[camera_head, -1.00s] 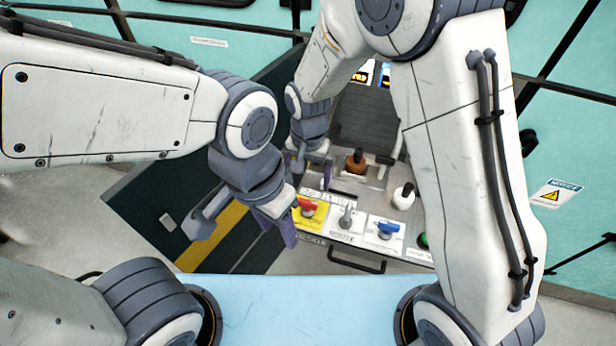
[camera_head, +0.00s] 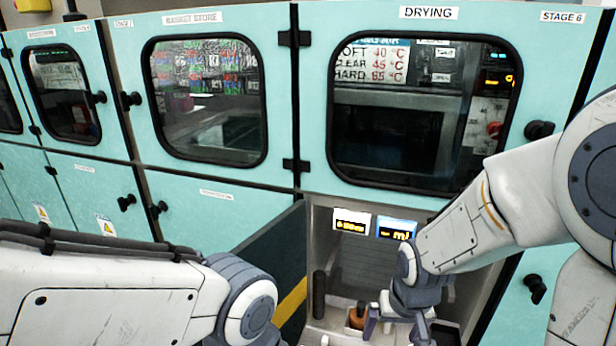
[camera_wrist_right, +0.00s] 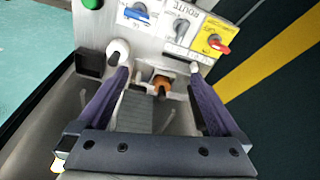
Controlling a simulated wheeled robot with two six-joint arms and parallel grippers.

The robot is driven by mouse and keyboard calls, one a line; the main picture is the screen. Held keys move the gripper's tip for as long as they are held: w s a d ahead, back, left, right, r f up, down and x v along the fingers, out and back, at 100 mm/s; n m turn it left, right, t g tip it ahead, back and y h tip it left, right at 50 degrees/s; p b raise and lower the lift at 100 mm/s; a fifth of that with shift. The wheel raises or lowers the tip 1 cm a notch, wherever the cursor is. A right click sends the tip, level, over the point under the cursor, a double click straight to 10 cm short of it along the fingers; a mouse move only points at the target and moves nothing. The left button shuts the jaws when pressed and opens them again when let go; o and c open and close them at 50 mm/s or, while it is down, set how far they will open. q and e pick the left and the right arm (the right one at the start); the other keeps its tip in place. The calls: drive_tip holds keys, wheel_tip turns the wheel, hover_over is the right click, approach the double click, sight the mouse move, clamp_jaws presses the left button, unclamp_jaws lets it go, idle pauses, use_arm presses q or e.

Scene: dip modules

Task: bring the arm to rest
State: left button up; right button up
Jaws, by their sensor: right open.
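My right arm comes in from the right in the head view, bent down over a grey recessed station. My right gripper (camera_head: 395,328) hangs low there, beside an orange-brown knob (camera_head: 357,318). In the right wrist view the gripper (camera_wrist_right: 158,78) is open, its two purple-padded fingers apart with nothing held between them. The orange-brown knob (camera_wrist_right: 161,82) shows beyond the gap, and a white rounded knob (camera_wrist_right: 117,48) is near the left finger's tip. My left arm crosses the lower left of the head view; its gripper is outside the frame.
The right wrist view shows a panel with a red handle (camera_wrist_right: 219,46) on yellow, a grey switch (camera_wrist_right: 181,28), a blue handle (camera_wrist_right: 137,12) and a green button (camera_wrist_right: 92,3). Behind the station stand teal cabinets with a drying window (camera_head: 420,120) and a basket store window (camera_head: 205,100). Two small displays (camera_head: 397,228) sit above the recess.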

drive_tip(key=s+a+r+n+g, duration=0.1)
drive_tip(key=s+a+r+n, duration=0.2)
drive_tip(key=s, duration=0.5)
drive_tip(key=s+a+r+n+g, duration=0.1)
drive_tip(key=s+a+r+n, duration=0.3)
drive_tip(key=s+a, duration=0.4)
drive_tip(key=shift+n+y, duration=0.4)
drive_tip(key=shift+n, duration=0.1)
drive_tip(key=shift+w, duration=0.1)
